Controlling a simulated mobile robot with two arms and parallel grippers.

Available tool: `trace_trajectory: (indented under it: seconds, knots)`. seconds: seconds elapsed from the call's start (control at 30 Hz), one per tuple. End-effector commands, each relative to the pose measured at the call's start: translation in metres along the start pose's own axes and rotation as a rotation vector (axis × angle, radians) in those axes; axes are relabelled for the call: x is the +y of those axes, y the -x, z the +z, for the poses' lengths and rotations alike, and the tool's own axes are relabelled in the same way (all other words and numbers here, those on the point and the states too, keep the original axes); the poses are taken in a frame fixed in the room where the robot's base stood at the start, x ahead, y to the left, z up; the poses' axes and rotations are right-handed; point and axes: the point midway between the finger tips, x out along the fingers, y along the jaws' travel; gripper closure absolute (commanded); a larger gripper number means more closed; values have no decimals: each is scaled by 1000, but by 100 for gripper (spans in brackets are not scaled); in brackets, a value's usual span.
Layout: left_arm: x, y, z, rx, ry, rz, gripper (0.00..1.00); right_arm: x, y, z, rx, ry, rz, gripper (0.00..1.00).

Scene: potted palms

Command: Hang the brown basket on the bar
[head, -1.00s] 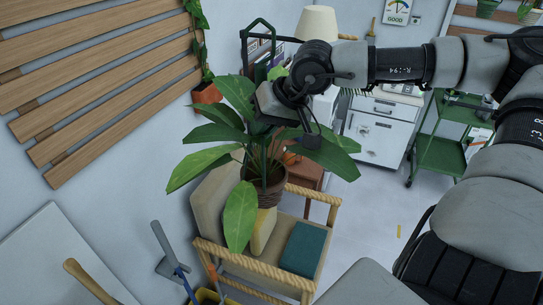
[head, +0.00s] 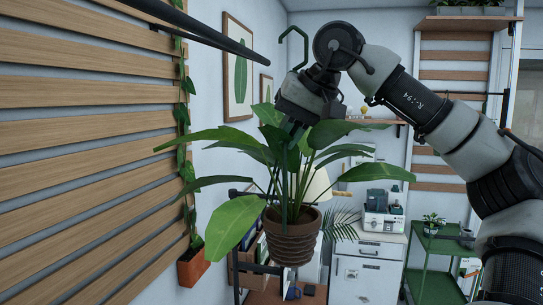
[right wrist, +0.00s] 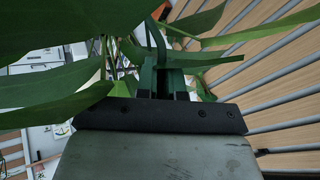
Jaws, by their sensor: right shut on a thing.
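The brown basket (head: 291,238), ribbed and holding a broad-leaved plant (head: 290,170), hangs roughly upright in the air in the head view. A green hook (head: 293,36) rises above my right gripper (head: 296,125). My right gripper is shut on the basket's green hanger (right wrist: 165,78), which shows in the right wrist view. Leaves hide part of the fingers. The dark bar (head: 205,32) runs along the slatted wall at upper left. The hook is right of the bar's near end in the picture and apart from it. My left gripper is out of view.
Wooden slats (head: 80,150) cover the left wall, with a vine in a terracotta pot (head: 193,268) beside them. A white cabinet (head: 368,265) and a green cart (head: 437,262) stand behind. Open air lies between hook and bar.

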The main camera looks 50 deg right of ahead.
Motion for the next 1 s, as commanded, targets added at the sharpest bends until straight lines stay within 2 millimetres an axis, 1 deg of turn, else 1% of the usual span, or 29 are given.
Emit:
trace_trajectory:
  seconds: [0.2,0.33,0.47,0.73,0.87,1.0]
  knots:
    - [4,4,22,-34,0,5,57,-12,-6,-3,2,1,-1,100]
    - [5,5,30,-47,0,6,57,-20,-12,-6,1,1,0,100]
    - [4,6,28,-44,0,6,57,-28,-17,-8,1,1,0,100]
    - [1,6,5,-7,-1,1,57,-46,-28,-12,1,1,-1,100]
    - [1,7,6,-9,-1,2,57,-54,-34,-14,1,1,0,100]
    - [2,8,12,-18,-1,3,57,-63,-39,-17,2,1,-1,100]
